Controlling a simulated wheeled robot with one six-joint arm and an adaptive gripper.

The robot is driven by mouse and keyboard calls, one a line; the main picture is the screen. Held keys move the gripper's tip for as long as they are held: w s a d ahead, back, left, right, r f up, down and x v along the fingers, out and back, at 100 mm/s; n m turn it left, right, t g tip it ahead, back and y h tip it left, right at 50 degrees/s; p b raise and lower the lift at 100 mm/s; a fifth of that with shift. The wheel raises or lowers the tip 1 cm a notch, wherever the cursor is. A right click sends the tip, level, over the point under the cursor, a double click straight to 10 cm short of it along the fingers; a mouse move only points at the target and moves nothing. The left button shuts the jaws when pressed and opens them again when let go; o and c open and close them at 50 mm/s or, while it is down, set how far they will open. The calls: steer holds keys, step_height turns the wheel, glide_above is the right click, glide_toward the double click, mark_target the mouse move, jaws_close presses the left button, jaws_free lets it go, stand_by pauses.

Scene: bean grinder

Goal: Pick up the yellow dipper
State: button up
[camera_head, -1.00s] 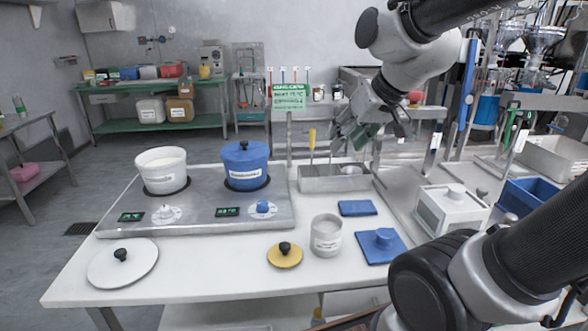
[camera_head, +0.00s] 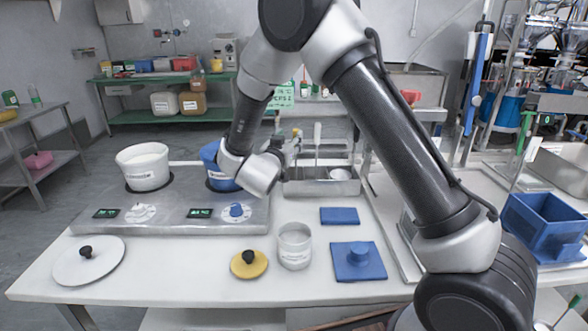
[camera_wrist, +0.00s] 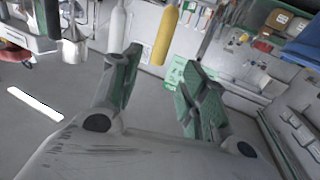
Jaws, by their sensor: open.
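The yellow dipper's handle (camera_wrist: 166,36) stands out in the wrist view, beyond my open fingers and roughly in line with the gap between them. My gripper (camera_wrist: 159,72) is open, with nothing between its green-padded fingers. In the head view my wrist is low at the left end of the metal tray (camera_head: 335,188), and my gripper is largely hidden there. The yellow handle is hard to make out in that view. A white-handled dipper (camera_head: 317,138) stands upright in the tray; its white handle also shows left of the yellow one in the wrist view (camera_wrist: 117,50).
A blue pot (camera_head: 212,165) is close behind my wrist, beside a white pot (camera_head: 142,168) on the steel heater.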

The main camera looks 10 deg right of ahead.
mark_target(295, 133)
steer(key=x, duration=0.7)
steer(key=shift+w+d+f, duration=0.1)
steer(key=shift+d+f, duration=0.1)
steer(key=shift+f, duration=0.05)
jaws_close()
